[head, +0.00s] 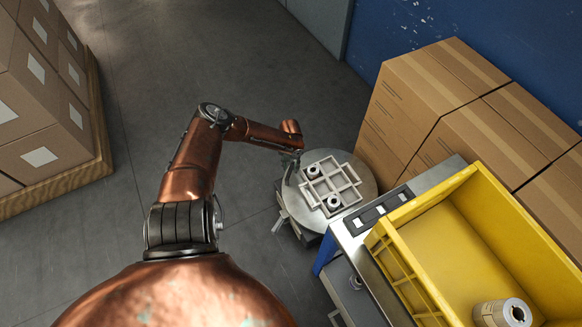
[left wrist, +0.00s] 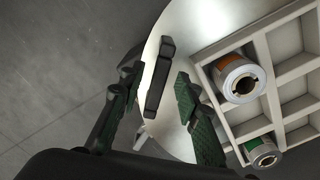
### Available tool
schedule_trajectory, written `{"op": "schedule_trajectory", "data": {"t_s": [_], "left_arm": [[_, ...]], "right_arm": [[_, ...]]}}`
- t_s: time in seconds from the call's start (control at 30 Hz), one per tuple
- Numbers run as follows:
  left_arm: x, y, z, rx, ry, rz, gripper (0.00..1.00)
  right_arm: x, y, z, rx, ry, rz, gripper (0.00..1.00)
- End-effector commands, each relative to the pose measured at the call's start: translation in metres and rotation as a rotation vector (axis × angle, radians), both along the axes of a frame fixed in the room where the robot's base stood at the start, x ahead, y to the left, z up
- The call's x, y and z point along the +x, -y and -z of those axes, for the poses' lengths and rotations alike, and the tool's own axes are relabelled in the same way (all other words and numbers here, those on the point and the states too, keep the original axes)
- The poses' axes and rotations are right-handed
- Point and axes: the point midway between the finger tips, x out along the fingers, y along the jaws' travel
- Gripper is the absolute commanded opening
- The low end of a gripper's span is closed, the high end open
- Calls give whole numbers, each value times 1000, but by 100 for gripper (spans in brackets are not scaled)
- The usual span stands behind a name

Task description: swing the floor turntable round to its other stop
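The floor turntable (head: 369,187) is a round grey disc low at the right of centre in the head view; its pale top (left wrist: 195,22) also shows in the left wrist view. A light divided tray (head: 345,181) lies on it, with two rolls (head: 313,171) (head: 334,202) in separate compartments. My left gripper (head: 291,163) is at the disc's left edge. In the left wrist view my left gripper (left wrist: 158,82) is open, and a black upright handle (left wrist: 159,78) at the disc's rim stands between its fingers, with gaps visible. My right gripper is out of view.
A blue and steel bench (head: 345,240) with a yellow crate (head: 410,285) holding a roll (head: 503,312) stands right of the turntable. Cardboard boxes (head: 430,110) stand behind it. A pallet of boxes (head: 50,100) is at the left. Floor (head: 235,60) between is clear.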

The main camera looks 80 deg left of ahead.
Motion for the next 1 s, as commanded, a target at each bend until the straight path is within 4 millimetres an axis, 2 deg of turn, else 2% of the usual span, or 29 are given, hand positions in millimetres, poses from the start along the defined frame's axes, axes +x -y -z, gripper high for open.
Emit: {"op": "schedule_trajectory", "data": {"t_s": [0.17,0.4,0.6,0.8,1.0], "left_arm": [[1,-2,-20,3,1,1,30],[0,-2,-70,5,0,3,30],[1,-2,-104,4,0,3,30],[1,-1,-118,1,1,1,30],[1,0,-119,1,1,0,30]], "right_arm": [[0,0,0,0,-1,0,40],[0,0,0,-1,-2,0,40],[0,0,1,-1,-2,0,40],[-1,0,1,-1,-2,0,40],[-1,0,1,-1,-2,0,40]]}}
